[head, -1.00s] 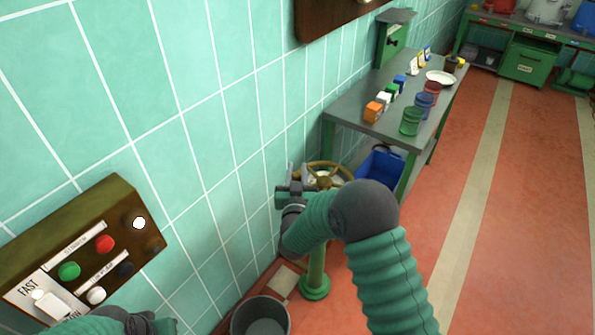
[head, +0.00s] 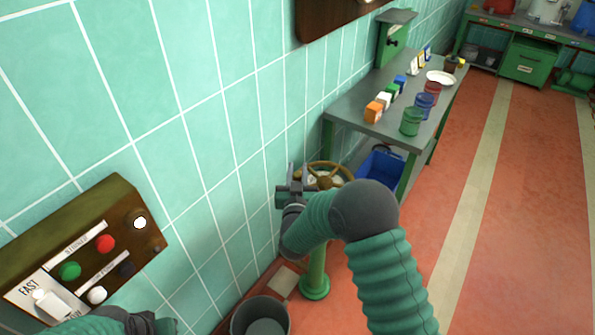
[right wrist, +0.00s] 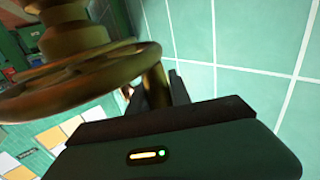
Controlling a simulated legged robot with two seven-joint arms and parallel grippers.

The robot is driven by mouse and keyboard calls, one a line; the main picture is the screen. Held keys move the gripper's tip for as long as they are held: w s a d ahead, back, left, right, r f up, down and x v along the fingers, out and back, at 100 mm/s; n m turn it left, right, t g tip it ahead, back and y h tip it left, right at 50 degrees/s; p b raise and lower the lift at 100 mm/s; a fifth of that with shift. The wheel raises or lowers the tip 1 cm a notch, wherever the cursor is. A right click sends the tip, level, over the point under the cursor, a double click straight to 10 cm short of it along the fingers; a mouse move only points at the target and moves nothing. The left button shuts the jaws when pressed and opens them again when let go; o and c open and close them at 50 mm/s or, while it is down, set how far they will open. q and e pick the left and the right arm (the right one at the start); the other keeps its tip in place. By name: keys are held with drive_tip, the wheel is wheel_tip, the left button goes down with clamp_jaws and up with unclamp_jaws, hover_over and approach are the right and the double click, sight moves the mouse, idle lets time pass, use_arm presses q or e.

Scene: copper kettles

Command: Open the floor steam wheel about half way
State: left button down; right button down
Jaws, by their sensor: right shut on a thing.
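The floor steam wheel (head: 343,168) is a brass handwheel on a green post (head: 316,268) that stands on the floor beside the tiled wall. My right gripper (head: 296,174) is at the wheel's left side, shut on it. In the right wrist view the wheel (right wrist: 70,88) fills the left part. A short upright brass piece at its rim (right wrist: 155,86) goes down between the fingers of my right gripper (right wrist: 165,92). My left gripper (head: 140,322) shows only in part at the bottom left, below the wall panel.
A wooden control panel (head: 125,200) with buttons is on the wall at the left. A grey bucket (head: 262,318) stands near the post. A grey table (head: 345,120) with cups and coloured blocks is behind the wheel, a blue crate (head: 380,168) under it. The red floor at right is clear.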

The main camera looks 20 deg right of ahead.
drive_tip(key=shift+s, duration=0.1)
idle(0.3)
